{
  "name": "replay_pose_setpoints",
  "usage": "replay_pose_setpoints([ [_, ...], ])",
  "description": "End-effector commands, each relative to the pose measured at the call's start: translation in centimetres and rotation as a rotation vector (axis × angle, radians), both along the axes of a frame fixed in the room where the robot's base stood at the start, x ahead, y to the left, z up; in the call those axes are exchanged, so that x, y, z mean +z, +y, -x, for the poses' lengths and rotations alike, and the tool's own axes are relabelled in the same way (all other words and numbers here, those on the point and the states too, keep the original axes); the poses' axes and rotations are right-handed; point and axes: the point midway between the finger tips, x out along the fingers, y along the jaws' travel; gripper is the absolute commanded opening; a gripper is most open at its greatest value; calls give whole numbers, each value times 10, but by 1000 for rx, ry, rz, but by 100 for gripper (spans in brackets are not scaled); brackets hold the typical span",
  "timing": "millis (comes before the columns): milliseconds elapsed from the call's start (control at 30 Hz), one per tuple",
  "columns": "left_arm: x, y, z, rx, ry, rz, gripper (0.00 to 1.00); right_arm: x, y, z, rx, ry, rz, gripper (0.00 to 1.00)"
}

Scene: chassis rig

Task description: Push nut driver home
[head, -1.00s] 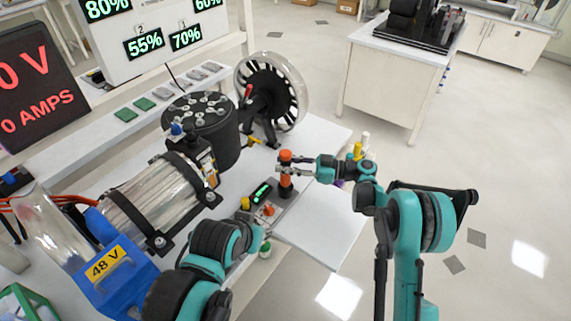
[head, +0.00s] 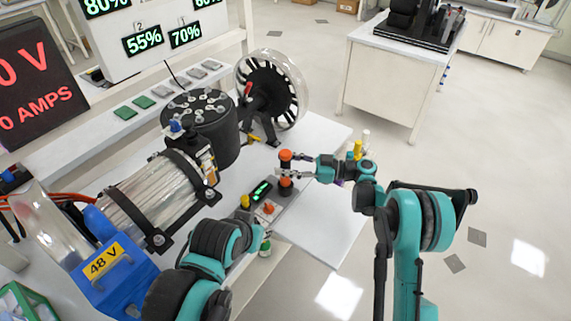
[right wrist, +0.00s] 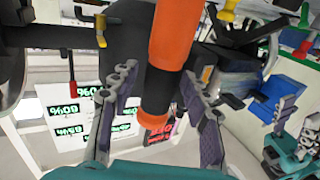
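The nut driver (head: 285,181), with an orange and black handle, stands upright on the dark unit beside the small green display. In the right wrist view the orange and black handle (right wrist: 169,45) hangs between the two fingers. My right gripper (head: 284,166) is around the handle from the right. Its fingers are spread, with narrow gaps on both sides of the handle in the right wrist view (right wrist: 158,100). The driver's lower tip is hidden.
The dark unit (head: 258,204) carries a green display, a yellow knob and an orange button. A clear-rimmed wheel (head: 270,90), a black studded cylinder (head: 200,130) and a strapped metal cylinder (head: 155,200) stand nearby. The white tabletop (head: 315,230) is clear at the front right.

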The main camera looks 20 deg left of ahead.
Motion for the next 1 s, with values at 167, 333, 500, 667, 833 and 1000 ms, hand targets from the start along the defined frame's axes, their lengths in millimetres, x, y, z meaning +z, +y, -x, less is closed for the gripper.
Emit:
replay_pose_setpoints([
  [167,0,0,0,0,0,0,32,0,0,0,0,0,0,51],
  [333,0,0,0,0,0,0,32,-1,-4,-1,-1,0,1,51],
  [500,0,0,0,0,0,0,32,-1,-29,-5,-4,0,1,51],
  [667,0,0,0,0,0,0,32,-1,-65,-9,-4,0,1,51],
  [833,0,0,0,0,0,0,32,0,-98,-13,-3,0,0,51],
  [1000,0,0,0,0,0,0,32,-1,-116,-15,-1,0,0,51],
])
